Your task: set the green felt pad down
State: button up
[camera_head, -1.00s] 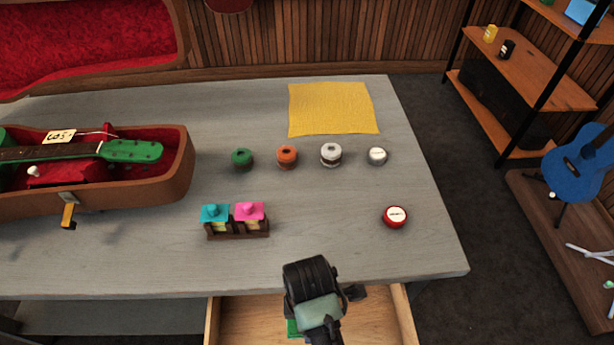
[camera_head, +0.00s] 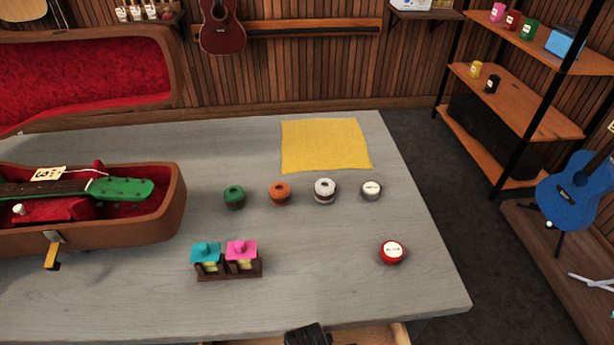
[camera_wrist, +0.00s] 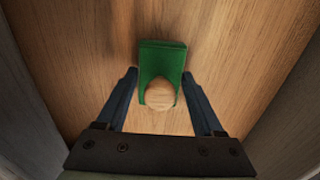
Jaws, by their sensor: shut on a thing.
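The green felt pad (camera_wrist: 162,60) shows in the wrist view as a green block with a round wooden knob (camera_wrist: 159,95) at its near end. My gripper (camera_wrist: 160,84) has one dark finger on each side of the knob and is shut on the pad's piece. The pad is over the wooden floor of the open drawer (camera_wrist: 235,50); I cannot tell whether it touches that floor. In the head view the pad and my fingers are out of frame, and only a dark part of my arm shows at the bottom edge.
The drawer's edge (camera_head: 401,333) shows below the grey table (camera_head: 330,290). On the table are a yellow cloth (camera_head: 325,147), several small round tins, a red tin (camera_head: 391,251), a rack with turquoise and pink tops (camera_head: 226,270), and an open ukulele case (camera_head: 170,215). Drawer walls flank my gripper.

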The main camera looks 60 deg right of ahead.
jog(key=shift+f, duration=0.15)
jog(key=o, duration=1.3)
notch_tip(320, 180, up, 12)
jog(key=shift+r+p, duration=0.15)
jog(key=shift+p, duration=0.95)
